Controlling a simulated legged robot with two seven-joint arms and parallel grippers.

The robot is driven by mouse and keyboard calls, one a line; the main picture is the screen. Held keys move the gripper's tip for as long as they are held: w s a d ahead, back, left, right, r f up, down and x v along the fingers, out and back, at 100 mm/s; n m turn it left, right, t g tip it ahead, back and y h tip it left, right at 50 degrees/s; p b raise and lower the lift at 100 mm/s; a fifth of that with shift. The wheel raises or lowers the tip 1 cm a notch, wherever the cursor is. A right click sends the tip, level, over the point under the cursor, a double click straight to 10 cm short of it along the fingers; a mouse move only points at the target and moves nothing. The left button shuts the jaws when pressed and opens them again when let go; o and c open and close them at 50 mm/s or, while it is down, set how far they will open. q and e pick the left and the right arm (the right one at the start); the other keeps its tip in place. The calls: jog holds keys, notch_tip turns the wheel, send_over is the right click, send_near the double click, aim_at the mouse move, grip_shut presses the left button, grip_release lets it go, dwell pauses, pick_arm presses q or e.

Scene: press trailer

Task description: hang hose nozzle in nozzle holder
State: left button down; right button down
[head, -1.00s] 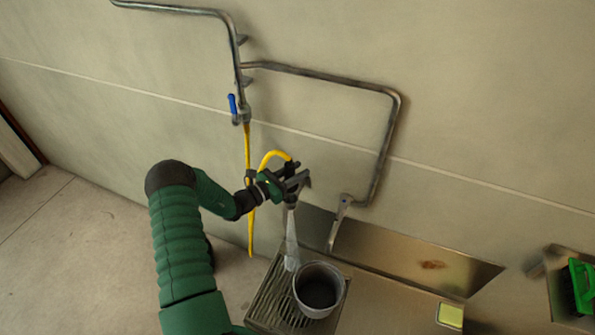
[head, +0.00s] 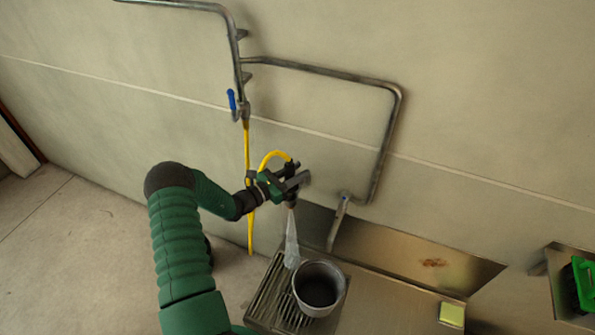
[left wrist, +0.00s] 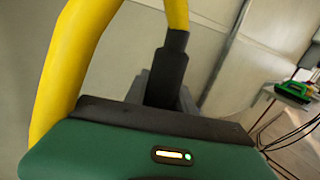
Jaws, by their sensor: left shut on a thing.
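My left gripper (head: 294,185) is shut on the dark hose nozzle (head: 292,201), in front of the wall and above the sink's left end. The nozzle points down and a pale water spray (head: 291,245) comes out of it. The yellow hose (head: 270,155) loops into the nozzle's top. In the left wrist view, the nozzle's black upper end (left wrist: 167,72) stands between the grey fingers, with the yellow hose (left wrist: 70,70) close to the camera. I cannot make out the nozzle holder for certain. My right gripper is not in view.
A grey bucket (head: 319,273) stands at the edge of the slotted drain grate (head: 262,308), beside the spray. Metal pipes (head: 320,73) and a blue-handled valve (head: 233,103) are on the wall. A yellow-green sponge (head: 451,313) lies at right.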

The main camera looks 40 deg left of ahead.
pick_arm(q)
notch_tip(320, 180, down, 4)
jog(key=b, duration=0.3)
dwell(0.7)
jog(key=c, duration=1)
grip_release()
jog(key=shift+o, duration=0.2)
